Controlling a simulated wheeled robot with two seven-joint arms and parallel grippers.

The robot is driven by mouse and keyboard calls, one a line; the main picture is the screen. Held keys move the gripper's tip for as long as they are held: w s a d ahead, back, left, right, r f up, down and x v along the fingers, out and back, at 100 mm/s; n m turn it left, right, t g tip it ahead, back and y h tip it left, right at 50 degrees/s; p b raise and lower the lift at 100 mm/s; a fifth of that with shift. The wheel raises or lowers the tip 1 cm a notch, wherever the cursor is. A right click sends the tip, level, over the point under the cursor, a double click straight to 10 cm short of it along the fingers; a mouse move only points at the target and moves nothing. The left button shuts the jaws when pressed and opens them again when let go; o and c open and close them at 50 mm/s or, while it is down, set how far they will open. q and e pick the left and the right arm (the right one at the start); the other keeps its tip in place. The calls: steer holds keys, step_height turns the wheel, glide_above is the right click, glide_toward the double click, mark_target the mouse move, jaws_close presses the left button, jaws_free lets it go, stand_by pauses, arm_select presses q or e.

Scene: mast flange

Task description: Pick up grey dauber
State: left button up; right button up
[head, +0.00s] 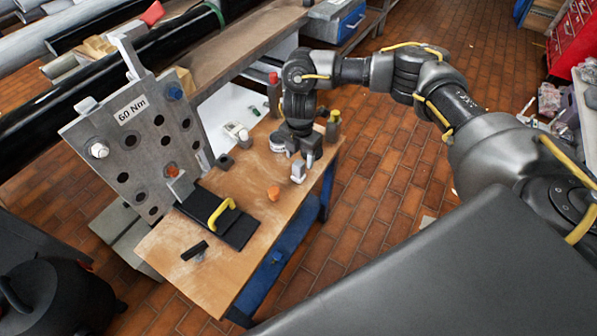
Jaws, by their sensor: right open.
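A small light grey upright object (298,171), which looks like the grey dauber, stands on the wooden bench. My right gripper (303,157) is open and points down just above and behind it. The gripper's fingers overlap its top in the picture, so I cannot tell whether they touch it. Nothing shows held in the fingers. My left gripper is out of view.
A round white tin (278,142) and a bottle with a yellow-green cap (333,124) stand close to the gripper. A drilled plate (135,150) stands left.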

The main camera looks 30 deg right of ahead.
mark_target(298, 163)
steer(key=shift+a+f+b, duration=0.2)
steer(key=shift+f+b, duration=0.15)
steer(key=shift+f, duration=2.5)
steer(key=shift+c, duration=0.3)
steer(key=c, duration=1)
